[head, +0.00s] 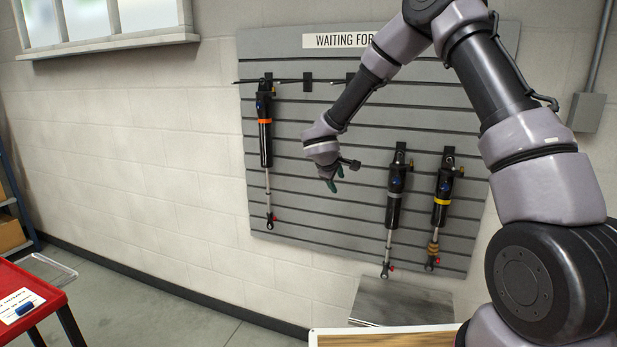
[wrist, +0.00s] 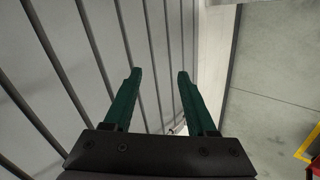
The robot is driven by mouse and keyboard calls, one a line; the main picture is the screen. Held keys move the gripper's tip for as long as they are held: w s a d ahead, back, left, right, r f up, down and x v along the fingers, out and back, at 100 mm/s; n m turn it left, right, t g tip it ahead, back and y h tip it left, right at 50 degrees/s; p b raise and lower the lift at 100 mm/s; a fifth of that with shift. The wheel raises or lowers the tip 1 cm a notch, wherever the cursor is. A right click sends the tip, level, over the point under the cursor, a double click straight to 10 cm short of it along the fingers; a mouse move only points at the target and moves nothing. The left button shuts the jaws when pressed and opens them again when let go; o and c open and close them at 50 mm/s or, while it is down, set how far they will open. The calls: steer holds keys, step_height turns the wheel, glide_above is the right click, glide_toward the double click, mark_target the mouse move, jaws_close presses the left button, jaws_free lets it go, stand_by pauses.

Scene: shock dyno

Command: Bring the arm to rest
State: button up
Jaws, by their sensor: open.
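My gripper (head: 334,180) hangs in front of the grey slatted wall panel (head: 320,210) in the head view, pointing down. In the wrist view my gripper (wrist: 157,76) shows two green fingers spread apart with nothing between them. My arm reaches in from the right and bends down to the wrist. An orange-banded shock absorber (head: 265,130) hangs on the panel left of the gripper. A grey-banded shock (head: 396,185) and a yellow-banded shock (head: 442,195) hang to its right. The gripper appears apart from all of them.
A sign (head: 342,40) at the panel top is partly hidden by my arm. A metal box (head: 400,303) and a wooden surface (head: 385,338) are below. A red cart (head: 30,290) stands at lower left. A grey box (head: 586,112) is on the right wall.

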steer(key=s+d+r+m+g+h, duration=0.25)
steer(key=s+d+r+m, duration=0.55)
steer(key=s+d+r, duration=0.9)
steer(key=s+r+m+y, duration=0.3)
steer(key=s+r+y, duration=0.1)
steer(key=s, duration=0.5)
steer(key=s+a+r+m+t+y, duration=0.1)
steer(key=s+r+m+y, duration=0.3)
steer(key=s, duration=0.6)
steer(key=shift+s+a+r+m, duration=0.15)
steer(key=shift+r+m, duration=0.15)
steer(key=shift+r, duration=0.4)
steer(key=shift+t, duration=0.25)
